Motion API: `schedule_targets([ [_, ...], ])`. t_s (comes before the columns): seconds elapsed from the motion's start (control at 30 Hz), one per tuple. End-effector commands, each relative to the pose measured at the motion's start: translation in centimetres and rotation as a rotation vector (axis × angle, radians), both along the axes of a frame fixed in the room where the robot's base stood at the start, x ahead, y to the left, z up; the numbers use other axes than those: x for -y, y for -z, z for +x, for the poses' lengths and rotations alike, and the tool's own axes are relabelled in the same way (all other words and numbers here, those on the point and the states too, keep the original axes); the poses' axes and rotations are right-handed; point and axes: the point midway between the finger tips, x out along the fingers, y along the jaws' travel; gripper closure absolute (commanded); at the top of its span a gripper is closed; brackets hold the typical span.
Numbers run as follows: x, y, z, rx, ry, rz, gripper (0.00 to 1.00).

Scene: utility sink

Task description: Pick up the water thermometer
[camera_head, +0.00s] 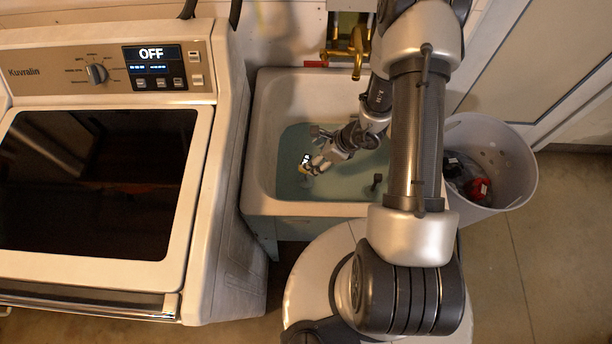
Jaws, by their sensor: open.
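A small object with a bright display-like patch and a yellowish edge, which looks like the water thermometer (305,160), is in the water-filled sink, left of its middle. My gripper (318,166) is over the sink, with its fingers right at this object. The fingers are open. They partly cover the object, and at this size I cannot tell whether they touch it or whether it floats.
The white sink (258,208) stands between a washer or dryer (230,130) on the left and a bin (516,180) on the right. A brass faucet (357,52) is at the back. A small dark post (377,182) shows in the sink, right of the gripper.

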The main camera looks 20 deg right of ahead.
Motion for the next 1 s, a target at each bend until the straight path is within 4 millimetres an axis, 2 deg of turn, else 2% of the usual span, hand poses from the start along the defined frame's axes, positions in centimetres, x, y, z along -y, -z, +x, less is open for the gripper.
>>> schedule_targets([
  [0.03,-0.3,0.7,0.2,0.0,-0.001,0.0,0.33],
  [0.27,-0.7,1.6,0.6,0.001,-0.001,0.0,0.33],
  [0.6,-2.6,5.6,1.9,0.001,-0.001,0.0,0.33],
  [0.83,-2.7,5.6,2.0,0.001,0.0,0.0,0.33],
  [1.0,-2.7,5.6,2.0,0.001,0.0,0.0,0.44],
])
